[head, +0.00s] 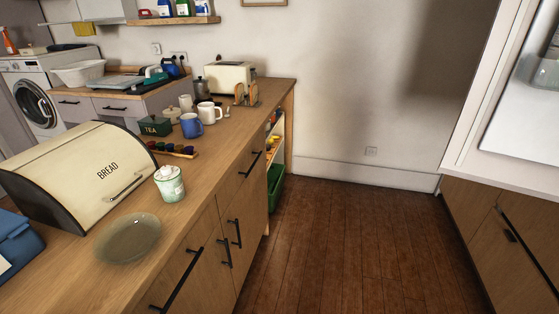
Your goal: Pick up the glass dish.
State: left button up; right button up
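The glass dish (129,238) is a shallow, round, greenish see-through dish. It lies flat on the wooden counter in the lower left of the head view, in front of the cream bread bin and near the counter's front edge. It looks empty. Neither of my grippers shows in the head view, so nothing of mine is seen touching the dish.
The bread bin (75,172) stands behind the dish. A lidded white-green jar (170,184) stands to its right, and a blue box (18,245) to its left. Mugs (191,126) and a toaster (228,78) stand farther along. The wooden floor (345,250) is clear.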

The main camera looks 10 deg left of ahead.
aim_at(128, 239)
jog(key=k+j+u, duration=0.1)
jog(key=u, duration=1.25)
jog(key=l+u, duration=0.35)
